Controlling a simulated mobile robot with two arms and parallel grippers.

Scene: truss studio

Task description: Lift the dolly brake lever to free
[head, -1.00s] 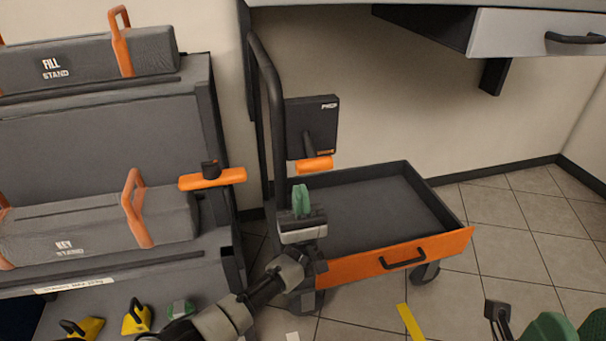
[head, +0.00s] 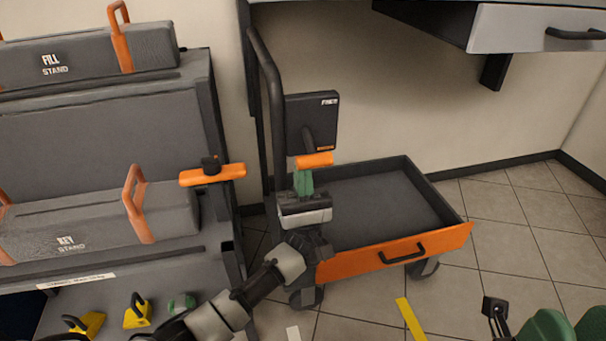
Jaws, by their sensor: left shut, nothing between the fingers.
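The dolly (head: 446,243) is a grey tray with an orange front and a tall dark push handle. A dark box (head: 312,108) with a small, unreadable label sits behind the tray. A dark lever with an orange grip (head: 314,160) hangs down its front. My left gripper (head: 303,181) is shut and empty, its green fingertips pointing up just below the grip's left part. I cannot tell whether they touch it. Green parts of my right arm (head: 550,327) show at the bottom right; its jaw state is unclear.
A grey rack with two stands (head: 110,212) is close on the left, with an orange T-handle (head: 212,175) at its side. Yellow weights (head: 138,312) sit low left. A drawer (head: 538,30) overhangs at top right. Tiled floor is open to the right.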

